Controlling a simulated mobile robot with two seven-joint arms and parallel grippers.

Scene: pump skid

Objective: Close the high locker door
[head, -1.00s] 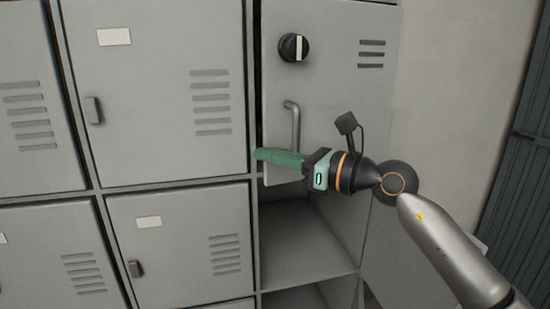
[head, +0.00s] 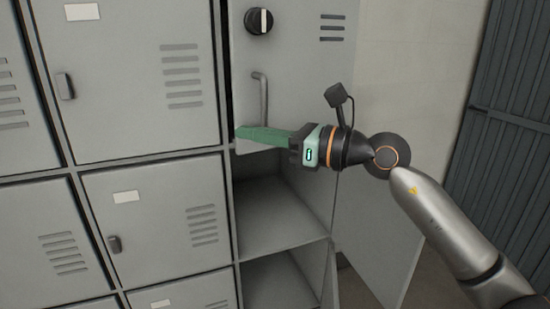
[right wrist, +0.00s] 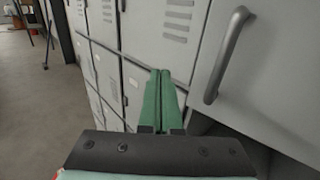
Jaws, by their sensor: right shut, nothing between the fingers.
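The high locker door (head: 300,60) is grey, with a black knob (head: 259,21), vent slots and a bar handle (head: 264,95). It stands slightly ajar, with a dark gap along its left edge. The handle also shows large in the right wrist view (right wrist: 228,55). My right gripper (head: 240,134) is shut and empty. Its green fingers lie in front of the door's lower part, just below the handle, pointing left. I cannot tell whether they touch the door. My left gripper is not in view.
Below the high door are open, empty compartments (head: 280,215). A lower door (head: 385,225) stands swung wide to the right, under my right arm. Shut lockers (head: 130,75) fill the left. A dark slatted panel (head: 505,110) stands at far right.

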